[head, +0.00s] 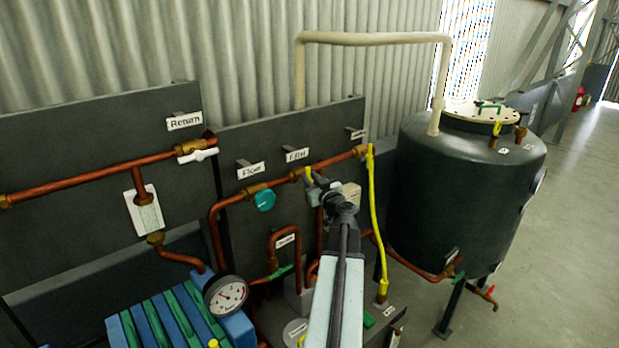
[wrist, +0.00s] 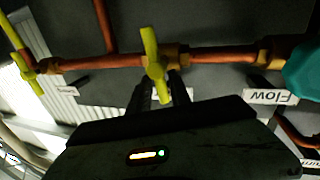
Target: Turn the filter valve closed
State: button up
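The filter valve is a brass body on a copper pipe with a yellow lever handle (wrist: 154,65). In the wrist view, which looks upside down, the handle stands across the pipe, slightly tilted. My gripper (wrist: 162,84) is open, its two dark fingers on either side of the handle's lower part. A gap shows, and I cannot tell whether either finger touches. In the head view the yellow handle (head: 308,174) shows just left of my gripper (head: 324,183), below the Filter label (head: 297,155). My gripper and arm partly cover the pipework there.
A teal Flow valve knob (head: 265,201) is left of the filter valve. A yellow hose (head: 376,220) hangs to the right. A pressure gauge (head: 226,295) and a blue-green unit (head: 170,318) stand lower left. A dark tank (head: 455,205) stands right, with open floor beyond.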

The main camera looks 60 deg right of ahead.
jog(key=shift+x, duration=0.95)
jog(key=shift+s, duration=0.1)
grip_shut()
jog(key=shift+r+m+p, duration=0.1)
jog(key=shift+m+p, duration=0.2)
jog(key=shift+m, duration=0.4)
grip_release()
jog(key=shift+s, duration=0.1)
